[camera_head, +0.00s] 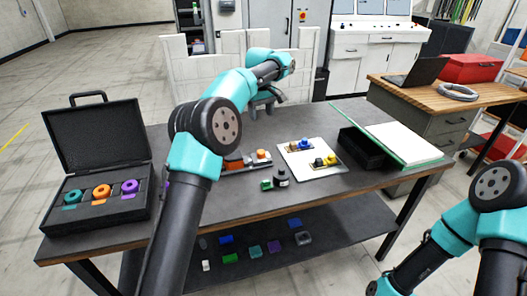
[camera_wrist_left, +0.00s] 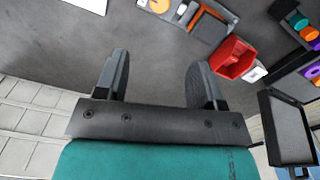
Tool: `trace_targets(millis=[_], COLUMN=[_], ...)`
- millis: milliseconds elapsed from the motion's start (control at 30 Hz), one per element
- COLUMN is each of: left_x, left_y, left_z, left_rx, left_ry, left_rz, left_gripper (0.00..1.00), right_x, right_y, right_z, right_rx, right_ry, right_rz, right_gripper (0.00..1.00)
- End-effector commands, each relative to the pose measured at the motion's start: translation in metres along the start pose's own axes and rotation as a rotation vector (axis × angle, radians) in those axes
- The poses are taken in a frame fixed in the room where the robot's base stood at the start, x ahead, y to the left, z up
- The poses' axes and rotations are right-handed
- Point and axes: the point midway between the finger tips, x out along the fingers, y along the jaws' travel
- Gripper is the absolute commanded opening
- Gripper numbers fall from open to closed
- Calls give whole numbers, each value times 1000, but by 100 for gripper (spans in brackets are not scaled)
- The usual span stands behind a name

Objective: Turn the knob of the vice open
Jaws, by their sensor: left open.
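What looks like the vice, a grey and orange device (camera_head: 238,163), lies on the table, partly hidden behind my left arm. A round orange knob (camera_head: 262,155) shows at its right end. In the left wrist view the device (camera_wrist_left: 204,28) is at the top, with the orange knob (camera_wrist_left: 160,5) cut by the edge. My left gripper (camera_head: 264,102) is beyond it, over the table's back edge. Its two fingers stand wide apart and empty in the left wrist view (camera_wrist_left: 160,78), apart from the device. My right gripper is out of view.
Small green and black items (camera_head: 281,177) stand in front. An open black case (camera_head: 95,220) is at the left. A red bin (camera_wrist_left: 232,58) shows in the left wrist view.

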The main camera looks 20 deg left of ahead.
Motion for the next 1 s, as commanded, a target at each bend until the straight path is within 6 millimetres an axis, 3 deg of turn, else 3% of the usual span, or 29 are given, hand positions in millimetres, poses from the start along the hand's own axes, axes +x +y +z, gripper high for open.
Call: trace_targets(millis=[267,1000], left_x=[27,151], left_y=[-1,0], left_z=[0,0], left_rx=[2,2], left_ry=[-1,-1], left_rz=[-2,0], left_gripper=[63,63], right_x=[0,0], right_y=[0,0], right_z=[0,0], right_rx=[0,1], right_ry=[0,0], right_rz=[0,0], right_gripper=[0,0])
